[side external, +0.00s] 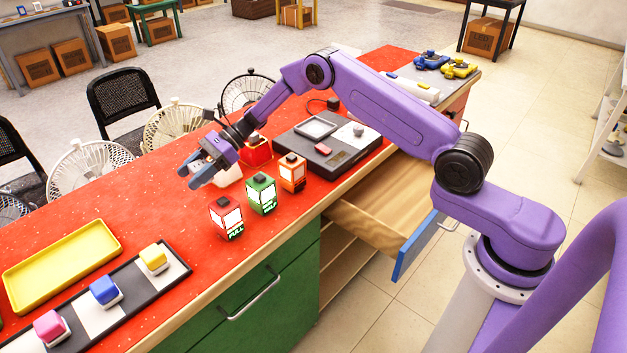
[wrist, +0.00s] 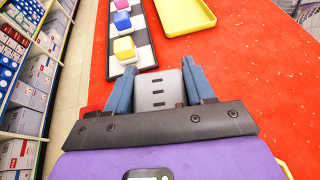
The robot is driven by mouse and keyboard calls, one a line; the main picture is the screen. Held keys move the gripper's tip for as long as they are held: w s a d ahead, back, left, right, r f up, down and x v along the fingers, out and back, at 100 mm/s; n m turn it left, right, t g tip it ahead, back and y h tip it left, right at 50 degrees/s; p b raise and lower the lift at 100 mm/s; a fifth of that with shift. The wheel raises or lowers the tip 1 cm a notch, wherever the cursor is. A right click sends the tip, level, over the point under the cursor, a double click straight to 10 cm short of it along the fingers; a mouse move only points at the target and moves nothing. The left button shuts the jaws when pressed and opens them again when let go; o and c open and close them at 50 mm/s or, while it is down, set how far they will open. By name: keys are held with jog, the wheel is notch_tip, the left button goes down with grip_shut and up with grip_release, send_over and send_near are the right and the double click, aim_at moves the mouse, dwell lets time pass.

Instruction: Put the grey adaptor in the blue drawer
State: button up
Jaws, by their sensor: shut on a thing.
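The grey adaptor (wrist: 158,89) is a light grey block with dark slots. It sits between the blue fingers of my gripper (wrist: 160,86) in the wrist view, and the fingers are shut on it. In the side view my gripper (side external: 194,172) is above the red countertop, left of the lanterns, and the adaptor is mostly hidden there by the fingers. The blue drawer (side external: 414,249) is pulled open on the counter's front side, right of the green cabinet. Its bare wooden inside shows, with part hidden behind my arm.
Several small lanterns, including red (side external: 226,217), green (side external: 262,194) and orange (side external: 292,172), stand near my gripper. A dark scale-like device (side external: 326,145) is behind them. A yellow tray (side external: 62,262) and a checkered board (side external: 130,291) with coloured blocks lie left. Fans line the far edge.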

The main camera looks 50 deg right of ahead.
jog(key=shift+d+r+t, duration=0.1)
jog(key=shift+d+t, duration=0.2)
jog(key=shift+d, duration=0.3)
jog(key=s+d+r+m+t+h, duration=0.1)
jog(key=s+d+m+t, duration=0.25)
jog(key=d, duration=0.75)
jog(key=s+d+m+t+h, duration=0.55)
jog(key=s+d, duration=0.65)
jog(key=s, duration=0.5)
jog(key=s+d+f+n+g+y, duration=0.1)
jog(key=s+d+f, duration=0.45)
jog(key=s, duration=0.25)
jog(key=s+d+f+g+y, duration=0.1)
jog(key=s+d+f+y, duration=0.1)
jog(key=s+d+f, duration=0.45)
send_over(373, 213)
jog(key=shift+h, duration=0.25)
jog(key=shift+f, duration=5.95)
jog(key=shift+f, duration=0.6)
